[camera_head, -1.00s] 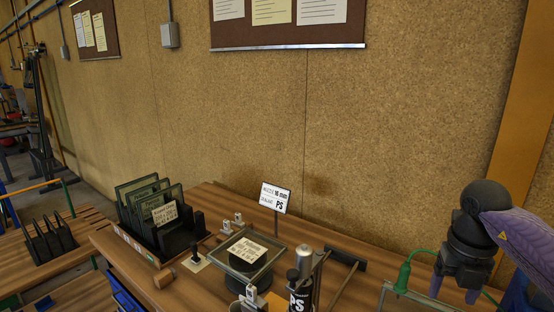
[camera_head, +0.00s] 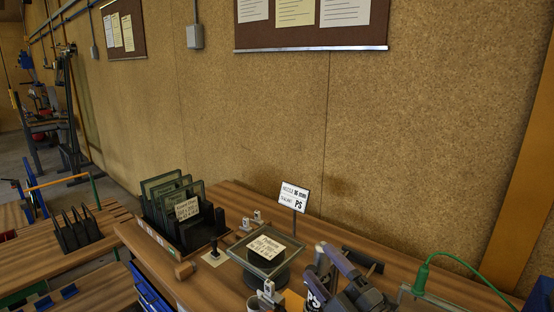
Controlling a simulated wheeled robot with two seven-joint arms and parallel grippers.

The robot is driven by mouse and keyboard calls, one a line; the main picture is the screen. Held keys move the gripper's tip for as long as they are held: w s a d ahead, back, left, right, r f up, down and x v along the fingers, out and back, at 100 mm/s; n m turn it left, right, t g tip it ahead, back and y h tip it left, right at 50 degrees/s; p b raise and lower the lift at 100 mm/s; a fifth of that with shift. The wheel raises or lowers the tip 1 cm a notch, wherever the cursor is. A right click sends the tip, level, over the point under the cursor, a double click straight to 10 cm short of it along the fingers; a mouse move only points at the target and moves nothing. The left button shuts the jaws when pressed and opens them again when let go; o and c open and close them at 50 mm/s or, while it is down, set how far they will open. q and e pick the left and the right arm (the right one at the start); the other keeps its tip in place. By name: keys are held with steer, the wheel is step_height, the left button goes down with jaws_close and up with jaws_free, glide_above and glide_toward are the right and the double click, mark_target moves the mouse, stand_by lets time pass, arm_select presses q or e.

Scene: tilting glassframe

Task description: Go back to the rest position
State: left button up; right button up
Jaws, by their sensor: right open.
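My right gripper (camera_head: 322,262) is at the bottom centre of the head view. Its two purple-grey fingers are spread apart beside the dark sealant tube marked PS (camera_head: 316,297). The fingers partly hide the tube, and I cannot tell whether they touch it. The small sign reading 16 mm and PS (camera_head: 294,197) stands behind on the bench. A square glass frame (camera_head: 240,257) lies on a round dark support, with a paper label on it. My left gripper is not in view.
A black rack (camera_head: 187,236) holds several upright glass panes at the left of the wooden bench (camera_head: 228,190). Small clamps (camera_head: 268,288) stand around the frame. Cork wall lies behind.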

steer(key=s+d+f+m+g+h, duration=0.2)
steer(key=s+d+f+m+h, duration=0.25)
steer(key=f+m+h, duration=0.3)
steer(key=s+d+f+m+g+h, duration=0.3)
steer(key=d+f+m+h, duration=0.2)
steer(key=f+m+h, duration=0.3)
steer(key=s+a+f+m+g+y, duration=0.1)
steer(key=s+f+m+g+y, duration=0.2)
steer(key=s, duration=0.4)
steer(key=s+a+f+g, duration=0.1)
steer(key=s+f+g, duration=0.2)
steer(key=s+g, duration=0.4)
steer(key=s+f+b, duration=0.2)
steer(key=f+b, duration=0.2)
steer(key=f, duration=1)
steer(key=s+f+b, duration=0.3)
steer(key=f+b, duration=0.2)
steer(key=f, duration=0.9)
steer(key=s+d+f+g+b, duration=0.2)
steer(key=s+f+b, duration=0.3)
steer(key=s+f, duration=0.8)
step_height(320, 180, down, 3)
steer(key=shift+d+f+b, duration=0.15)
steer(key=shift+d+b, duration=0.25)
steer(key=shift+d, duration=0.2)
